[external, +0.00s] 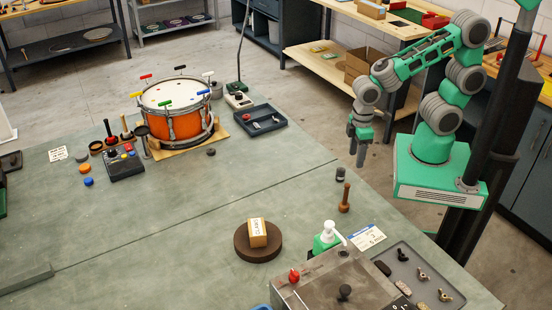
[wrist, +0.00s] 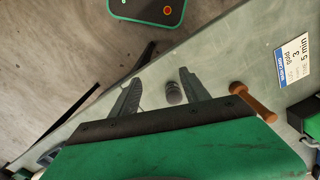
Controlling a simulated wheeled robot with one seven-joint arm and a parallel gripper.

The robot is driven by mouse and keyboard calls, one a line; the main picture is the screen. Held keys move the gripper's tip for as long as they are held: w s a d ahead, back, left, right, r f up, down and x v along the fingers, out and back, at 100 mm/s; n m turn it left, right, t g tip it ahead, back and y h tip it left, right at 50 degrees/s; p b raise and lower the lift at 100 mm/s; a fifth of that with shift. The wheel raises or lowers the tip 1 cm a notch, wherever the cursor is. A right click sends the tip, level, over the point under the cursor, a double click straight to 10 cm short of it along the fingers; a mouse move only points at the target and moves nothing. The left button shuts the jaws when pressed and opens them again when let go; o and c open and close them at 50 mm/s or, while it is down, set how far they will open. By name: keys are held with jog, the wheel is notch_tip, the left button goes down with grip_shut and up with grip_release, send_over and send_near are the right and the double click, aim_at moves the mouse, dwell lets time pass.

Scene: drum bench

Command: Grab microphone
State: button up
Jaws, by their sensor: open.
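A small dark grey cylinder (external: 340,174) stands on the bench near its right edge. It looks like the microphone, but is too small to be sure. In the wrist view the cylinder (wrist: 173,92) shows between my fingers, nearer the right one. My gripper (external: 357,158) hangs fingers down by the bench's right edge, right of the cylinder and apparently above it. My gripper in the wrist view (wrist: 160,78) is open and empty, its two fingers well apart. I see no contact with the cylinder.
A wooden mallet-like piece (external: 345,199) stands close to the cylinder and shows at the right finger's side in the wrist view (wrist: 254,102). A white-and-blue card (external: 367,237), a pump bottle (external: 327,237) and a metal box are nearer. The orange drum (external: 178,112) is far left.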

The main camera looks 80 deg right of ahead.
aim_at(342, 169)
jog(key=shift+w+a+f+n, duration=0.1)
jog(key=shift+w+a+n, duration=0.25)
jog(key=shift+a, duration=0.2)
jog(key=shift+w+a+f+n, duration=0.1)
jog(key=shift+w+a+n, duration=0.15)
jog(key=shift+w+a, duration=0.25)
jog(key=w+r+n, duration=0.1)
jog(key=w+a+r+n, duration=0.1)
jog(key=w, duration=0.1)
jog(key=shift+w+a+r, duration=0.1)
jog(key=shift+a, duration=0.1)
jog(key=shift+s+d+n, duration=0.15)
jog(key=shift+s+n, duration=0.1)
jog(key=shift+n, duration=0.25)
jog(key=shift+f, duration=0.35)
jog(key=f, duration=0.7)
jog(key=shift+a+p, duration=0.2)
jog(key=shift+p, duration=0.15)
jog(key=shift+c, duration=0.5)
grip_shut()
